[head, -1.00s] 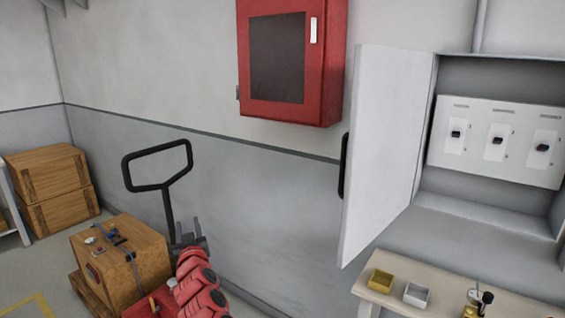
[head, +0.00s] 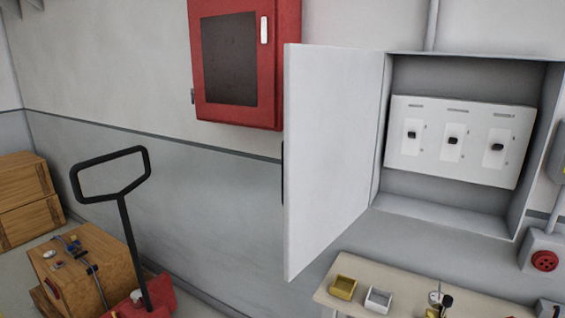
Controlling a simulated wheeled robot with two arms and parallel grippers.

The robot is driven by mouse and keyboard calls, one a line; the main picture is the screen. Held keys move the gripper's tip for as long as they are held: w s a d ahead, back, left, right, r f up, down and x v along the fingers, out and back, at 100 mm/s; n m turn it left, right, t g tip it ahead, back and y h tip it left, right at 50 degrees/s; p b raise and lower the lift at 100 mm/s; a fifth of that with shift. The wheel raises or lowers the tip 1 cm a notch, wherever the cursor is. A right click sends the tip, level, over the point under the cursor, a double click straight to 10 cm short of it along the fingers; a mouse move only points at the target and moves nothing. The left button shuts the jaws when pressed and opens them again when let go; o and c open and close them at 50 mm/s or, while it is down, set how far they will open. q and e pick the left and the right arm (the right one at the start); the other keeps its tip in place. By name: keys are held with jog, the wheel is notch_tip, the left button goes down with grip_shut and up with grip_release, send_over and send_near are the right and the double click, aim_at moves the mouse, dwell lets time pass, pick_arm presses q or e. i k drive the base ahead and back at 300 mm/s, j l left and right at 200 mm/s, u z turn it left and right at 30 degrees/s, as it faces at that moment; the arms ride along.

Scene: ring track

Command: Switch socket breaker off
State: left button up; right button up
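The breaker panel (head: 432,172) is a white plate inside an open grey wall cabinet (head: 450,222). It carries three black switches: left (head: 411,135), middle (head: 453,141) and right (head: 497,147). Small labels sit above them, too small to read, so I cannot tell which is the socket breaker. Whether each switch is on or off is also unclear. The cabinet door (head: 335,150) stands wide open to the left. Neither of my grippers is in view.
A bench (head: 400,285) below the cabinet holds a yellow bin (head: 343,287), a white bin (head: 378,299) and small tools. A red socket (head: 544,261) is at right. A red wall box (head: 235,65), pallet jack handle (head: 110,175) and wooden crate (head: 85,270) are left.

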aim_at(498, 147)
jog(key=i+z, duration=0.1)
jog(key=z, duration=0.6)
